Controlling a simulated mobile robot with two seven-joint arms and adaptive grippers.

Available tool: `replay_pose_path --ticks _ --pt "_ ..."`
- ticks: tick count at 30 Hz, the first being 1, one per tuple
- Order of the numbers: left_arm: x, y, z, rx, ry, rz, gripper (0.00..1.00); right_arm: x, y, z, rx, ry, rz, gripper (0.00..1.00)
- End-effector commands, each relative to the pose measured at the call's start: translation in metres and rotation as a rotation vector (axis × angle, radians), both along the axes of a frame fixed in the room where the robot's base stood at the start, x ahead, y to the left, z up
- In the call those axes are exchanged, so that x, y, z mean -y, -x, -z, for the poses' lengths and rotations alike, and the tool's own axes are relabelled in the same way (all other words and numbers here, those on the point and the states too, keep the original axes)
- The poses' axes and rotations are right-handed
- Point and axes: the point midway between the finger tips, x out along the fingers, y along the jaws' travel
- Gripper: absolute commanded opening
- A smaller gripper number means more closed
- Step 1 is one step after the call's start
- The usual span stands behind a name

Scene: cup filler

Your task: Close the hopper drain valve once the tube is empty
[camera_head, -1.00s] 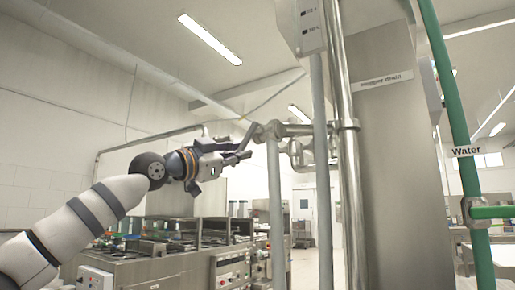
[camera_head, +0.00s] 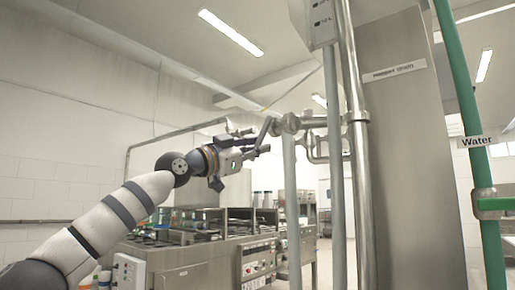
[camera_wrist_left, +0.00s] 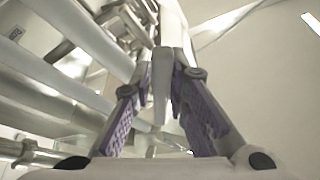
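The hopper drain valve (camera_head: 290,124) is a grey metal fitting on pipes beside a steel column labelled "Hopper Drain" (camera_head: 393,70). Its slim handle (camera_head: 265,129) slants down and left. My left gripper (camera_head: 256,146) reaches the handle from the left. In the left wrist view the handle (camera_wrist_left: 162,82) lies between the two purple-padded fingers (camera_wrist_left: 163,100), with narrow gaps beside it. The fingers look open around it; contact at the tips is unclear. The tube's contents cannot be seen. My right gripper is not in view.
A green pipe labelled "Water" (camera_head: 466,105) stands at the right. Upright steel pipes (camera_head: 357,150) stand right of the valve. A steel counter with kitchen equipment (camera_head: 205,258) runs behind and below my left arm. The space above my left arm looks free.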

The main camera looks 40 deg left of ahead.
Motion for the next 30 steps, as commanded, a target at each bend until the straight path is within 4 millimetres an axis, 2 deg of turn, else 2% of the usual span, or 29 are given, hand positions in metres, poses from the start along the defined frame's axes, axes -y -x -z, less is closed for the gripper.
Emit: replay_pose_path --ticks 11,14,21,24,30 --pt "-0.002 0.002 0.0 0.001 -0.001 -0.002 0.33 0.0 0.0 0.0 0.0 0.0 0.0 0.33" --pt "-0.006 0.015 0.004 0.003 -0.005 -0.006 0.33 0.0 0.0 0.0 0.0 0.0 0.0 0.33" --pt "-0.02 0.075 0.026 0.003 -0.001 -0.004 0.33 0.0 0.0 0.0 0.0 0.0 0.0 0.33" --pt "-0.023 0.093 0.034 0.001 -0.001 -0.002 0.33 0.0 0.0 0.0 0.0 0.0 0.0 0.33" --pt "-0.026 0.11 0.041 -0.001 -0.001 -0.001 0.33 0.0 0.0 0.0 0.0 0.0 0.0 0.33"
